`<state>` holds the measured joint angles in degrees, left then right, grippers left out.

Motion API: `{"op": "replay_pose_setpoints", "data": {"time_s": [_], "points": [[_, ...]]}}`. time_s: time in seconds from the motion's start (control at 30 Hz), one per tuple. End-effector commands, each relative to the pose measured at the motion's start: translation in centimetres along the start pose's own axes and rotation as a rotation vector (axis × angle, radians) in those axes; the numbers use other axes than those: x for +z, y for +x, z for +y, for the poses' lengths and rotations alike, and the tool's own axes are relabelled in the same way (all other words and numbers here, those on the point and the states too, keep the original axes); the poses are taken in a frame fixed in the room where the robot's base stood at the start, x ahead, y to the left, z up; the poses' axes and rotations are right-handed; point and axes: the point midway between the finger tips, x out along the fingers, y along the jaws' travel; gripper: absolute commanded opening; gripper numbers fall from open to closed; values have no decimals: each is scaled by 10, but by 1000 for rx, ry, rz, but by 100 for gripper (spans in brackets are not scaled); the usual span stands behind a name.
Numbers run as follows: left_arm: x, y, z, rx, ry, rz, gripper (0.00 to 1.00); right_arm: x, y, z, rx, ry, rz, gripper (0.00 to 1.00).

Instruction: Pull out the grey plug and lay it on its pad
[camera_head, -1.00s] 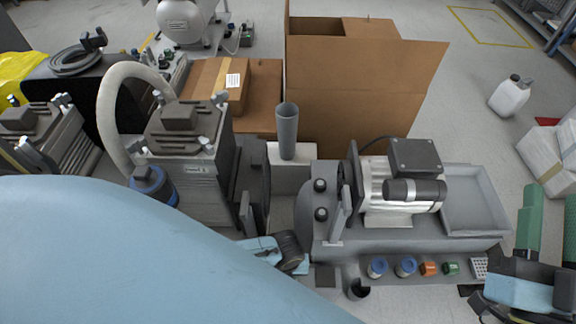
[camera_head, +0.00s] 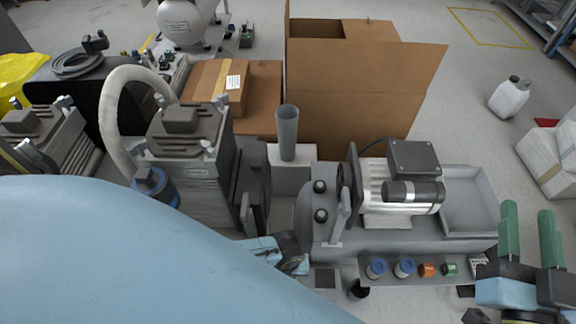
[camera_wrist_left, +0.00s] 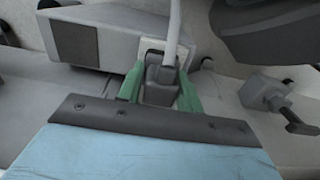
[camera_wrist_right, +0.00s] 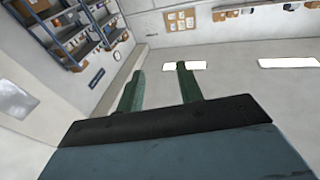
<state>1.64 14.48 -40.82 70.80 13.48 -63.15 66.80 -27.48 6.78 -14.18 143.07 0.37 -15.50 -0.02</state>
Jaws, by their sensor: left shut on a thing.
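The grey plug (camera_wrist_left: 161,86) shows in the left wrist view, dark grey, with a pale cord rising from it. It stands at a light-framed socket (camera_wrist_left: 151,46); whether its pins are still inside is hidden. My left gripper (camera_wrist_left: 160,80) has its green fingers shut on the plug's two sides. In the head view its fingertips are hidden behind my wrist. A dark square (camera_head: 325,279), perhaps the pad, lies on the grey ledge in the head view. My right gripper (camera_head: 528,225) is open and empty at the right edge; its parted fingers also show in the right wrist view (camera_wrist_right: 160,72).
A motor (camera_head: 400,190) on a grey tank stands at centre right. Blue, orange and green fittings (camera_head: 405,267) line the front ledge. A grey upright tube (camera_head: 288,133) and a compressor (camera_head: 185,150) stand to the left. A valve-like fitting (camera_wrist_left: 275,98) is beside my left gripper.

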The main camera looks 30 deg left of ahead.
Motion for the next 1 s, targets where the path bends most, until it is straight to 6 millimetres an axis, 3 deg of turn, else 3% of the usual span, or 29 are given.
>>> {"op": "replay_pose_setpoints", "data": {"time_s": [1.0], "points": [[0, -10, 0, 1, 0, 0, 0, 40, -8, 8, 21, -9, -252, 36]]}}
